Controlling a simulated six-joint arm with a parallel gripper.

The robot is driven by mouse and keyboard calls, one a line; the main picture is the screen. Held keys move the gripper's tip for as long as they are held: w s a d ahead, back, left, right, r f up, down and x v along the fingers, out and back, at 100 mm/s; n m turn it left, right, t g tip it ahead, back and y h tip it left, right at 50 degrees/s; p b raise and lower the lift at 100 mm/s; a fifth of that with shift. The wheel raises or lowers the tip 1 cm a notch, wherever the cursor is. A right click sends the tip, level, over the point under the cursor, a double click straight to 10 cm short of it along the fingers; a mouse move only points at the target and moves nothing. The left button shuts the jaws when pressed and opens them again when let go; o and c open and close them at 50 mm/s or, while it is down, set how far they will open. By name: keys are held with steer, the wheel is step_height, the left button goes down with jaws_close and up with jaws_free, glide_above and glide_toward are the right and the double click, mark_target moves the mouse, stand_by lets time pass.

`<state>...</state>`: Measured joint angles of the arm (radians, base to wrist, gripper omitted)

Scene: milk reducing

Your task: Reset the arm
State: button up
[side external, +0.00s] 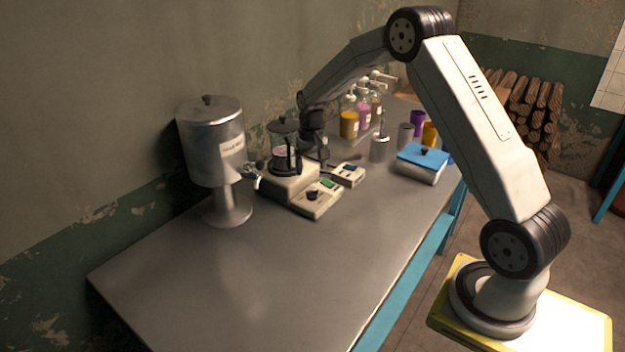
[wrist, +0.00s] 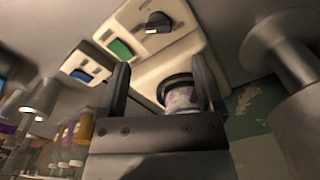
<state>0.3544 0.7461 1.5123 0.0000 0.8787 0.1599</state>
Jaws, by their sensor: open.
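My gripper (side external: 316,152) is low over the table, just right of a glass vessel (side external: 285,150) with a dark lid and black handle. The vessel stands on a cream-coloured device (side external: 290,182) with a green display and black knob. In the wrist view my gripper (wrist: 162,80) has its fingers spread apart. The vessel's dark rim and pale, patterned side (wrist: 180,95) show between and behind the fingers. Nothing is visibly clamped. In the side view I cannot tell whether the fingers touch the handle.
A large metal dispenser (side external: 210,145) with a tap stands left of the device. A small meter (side external: 348,174), a metal beaker (side external: 380,147) and a blue-lidded box (side external: 422,162) stand to the right. Several coloured bottles (side external: 349,124) stand behind. The table's front left (side external: 250,285) is clear.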

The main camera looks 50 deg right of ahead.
steer(key=s+a+r+n+t, duration=0.2)
steer(key=s+a+n, duration=0.4)
steer(key=s+a, duration=1.2)
steer(key=s+r, duration=0.1)
steer(key=s, duration=0.1)
steer(key=shift+s+t, duration=0.3)
steer(key=shift+s, duration=0.05)
